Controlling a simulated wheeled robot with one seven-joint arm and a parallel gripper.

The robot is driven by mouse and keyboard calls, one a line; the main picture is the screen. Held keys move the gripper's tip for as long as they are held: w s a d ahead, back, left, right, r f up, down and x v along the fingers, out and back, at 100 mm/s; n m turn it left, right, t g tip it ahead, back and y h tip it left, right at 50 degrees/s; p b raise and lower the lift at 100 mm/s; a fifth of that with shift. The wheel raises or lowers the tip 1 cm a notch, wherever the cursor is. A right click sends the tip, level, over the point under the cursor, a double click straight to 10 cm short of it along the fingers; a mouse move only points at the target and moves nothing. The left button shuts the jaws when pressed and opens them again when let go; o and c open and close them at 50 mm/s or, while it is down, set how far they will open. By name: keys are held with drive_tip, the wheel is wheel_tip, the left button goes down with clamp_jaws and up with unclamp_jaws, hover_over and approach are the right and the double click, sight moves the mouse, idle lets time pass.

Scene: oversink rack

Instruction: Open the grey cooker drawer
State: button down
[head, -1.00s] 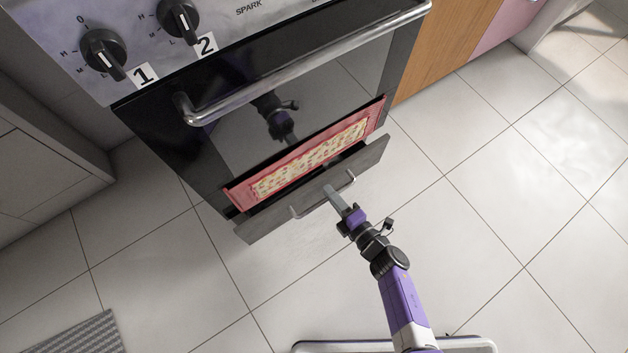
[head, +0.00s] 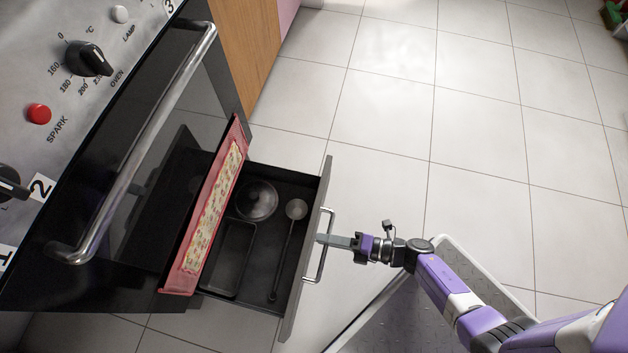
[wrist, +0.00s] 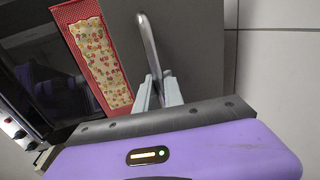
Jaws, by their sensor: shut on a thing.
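The grey cooker drawer (head: 312,215) is pulled out from under the oven, and its dark inside shows. A glass lid (head: 256,200), a ladle (head: 289,235) and a dark rectangular pan (head: 232,258) lie in it. The drawer's metal bar handle (head: 325,262) is on its front face; it also shows in the wrist view (wrist: 149,45). My gripper (head: 322,239) is shut on this handle near its middle, coming from the right in the head view. In the wrist view the fingers (wrist: 158,92) are around the bar; the exact contact is partly hidden.
A red-edged patterned towel (head: 212,215) hangs at the oven door above the drawer. The oven door's long handle (head: 140,150) sticks out higher up. Control knobs (head: 88,60) line the panel. The tiled floor (head: 480,140) on the right is clear.

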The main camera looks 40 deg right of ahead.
drive_tip(key=shift+s+d, duration=0.25)
drive_tip(key=shift+s, duration=0.05)
drive_tip(key=c, duration=1.5)
unclamp_jaws()
drive_tip(key=shift+o, duration=0.2)
drive_tip(key=p+v, duration=0.1)
drive_tip(key=v, duration=0.6)
drive_tip(key=shift+s+d, duration=0.2)
drive_tip(key=shift+s, duration=0.1)
